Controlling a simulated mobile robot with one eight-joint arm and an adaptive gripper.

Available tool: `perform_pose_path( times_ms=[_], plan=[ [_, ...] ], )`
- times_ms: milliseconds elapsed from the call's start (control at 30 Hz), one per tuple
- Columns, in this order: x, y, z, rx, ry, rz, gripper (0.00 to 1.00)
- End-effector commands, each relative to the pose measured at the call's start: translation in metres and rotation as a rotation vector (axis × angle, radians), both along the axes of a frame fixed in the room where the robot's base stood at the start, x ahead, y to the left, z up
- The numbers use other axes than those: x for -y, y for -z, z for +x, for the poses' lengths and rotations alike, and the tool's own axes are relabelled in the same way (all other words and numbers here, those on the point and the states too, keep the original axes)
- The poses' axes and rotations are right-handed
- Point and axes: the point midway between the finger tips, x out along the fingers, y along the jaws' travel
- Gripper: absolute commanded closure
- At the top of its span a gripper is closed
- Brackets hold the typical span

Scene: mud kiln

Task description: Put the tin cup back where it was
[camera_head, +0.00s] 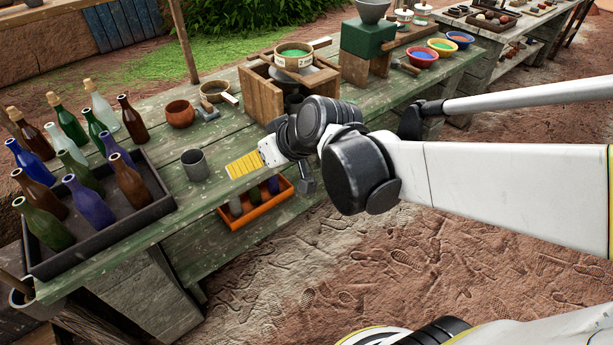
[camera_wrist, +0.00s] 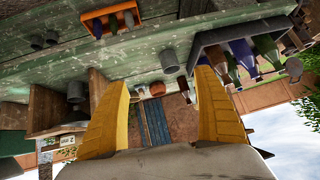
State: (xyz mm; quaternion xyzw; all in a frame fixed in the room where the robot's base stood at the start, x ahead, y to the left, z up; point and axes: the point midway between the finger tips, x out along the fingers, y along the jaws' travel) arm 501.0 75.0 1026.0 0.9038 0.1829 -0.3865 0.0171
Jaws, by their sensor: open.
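The tin cup (camera_head: 195,165) is plain grey and stands upright on the green plank table (camera_head: 165,215), to the right of the dark bottle tray (camera_head: 105,235). It also shows in the wrist view (camera_wrist: 168,60), between and beyond my two yellow fingers. My gripper (camera_head: 232,168) is open and empty, to the right of the cup and apart from it. In the wrist view the fingers (camera_wrist: 160,80) are wide apart with nothing between their tips. The place the cup came from is not marked in these frames.
Several bottles (camera_head: 92,203) crowd the left. An orange crate (camera_head: 258,212) sits on the lower shelf. Colored bowls (camera_head: 422,57) are at right. Bare planks surround the cup.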

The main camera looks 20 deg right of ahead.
Motion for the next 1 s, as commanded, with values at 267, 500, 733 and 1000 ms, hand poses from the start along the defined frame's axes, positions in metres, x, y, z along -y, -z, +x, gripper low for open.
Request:
perform_pose_path(
  times_ms=[267, 500, 733, 1000],
  plan=[
    [0.054, -0.005, -0.107, -0.117, 0.243, -0.103, 0.21],
    [0.075, -0.002, -0.140, -0.141, 0.340, -0.137, 0.21],
    [0.076, -0.002, -0.140, -0.141, 0.345, -0.138, 0.21],
    [0.076, -0.002, -0.140, -0.140, 0.343, -0.138, 0.21]
  ],
)
